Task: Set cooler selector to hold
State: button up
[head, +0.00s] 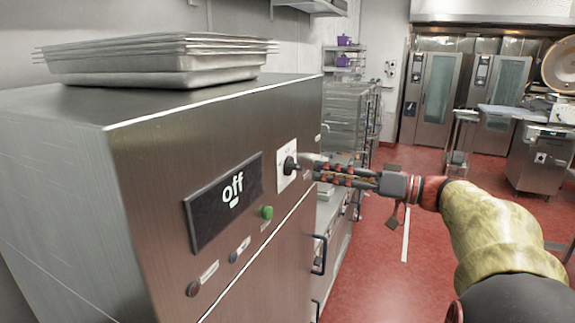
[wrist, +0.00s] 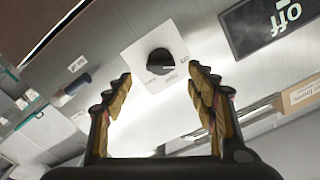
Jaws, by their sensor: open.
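The cooler selector (head: 290,165) is a black rotary knob on a white square plate, set in the steel cooler front (head: 163,160). In the wrist view the knob (wrist: 160,62) shows upside down, with small labels around it that I cannot read fully. The cooler display (head: 224,201) reads "off"; it also shows in the wrist view (wrist: 270,22). My gripper (head: 312,168) is open, with its fingertips close to the knob. In the wrist view the two fingers (wrist: 160,80) stand on either side below the knob, apart from it, and nothing is between them.
A green button (head: 267,212) and small dark controls (head: 193,289) sit below the display. Stacked steel trays (head: 155,60) lie on top of the cooler. Shelving and counters (head: 345,115) stand beyond it. The red floor (head: 380,270) to the right is mostly clear.

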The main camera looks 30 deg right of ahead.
aim_at(299, 170)
jog(key=p+x, duration=0.2)
jog(key=x, duration=0.3)
jog(key=shift+w+a+r+p, duration=0.1)
jog(key=shift+w+a+p, duration=0.15)
jog(key=shift+a+p, duration=0.1)
jog(key=shift+w, duration=0.2)
jog(key=shift+a, duration=0.1)
jog(key=shift+w+a+b, duration=0.4)
jog(key=shift+w+b, duration=0.1)
jog(key=shift+b, duration=0.2)
jog(key=c, duration=0.3)
jog(key=c, duration=0.8)
jog(key=shift+c, duration=0.3)
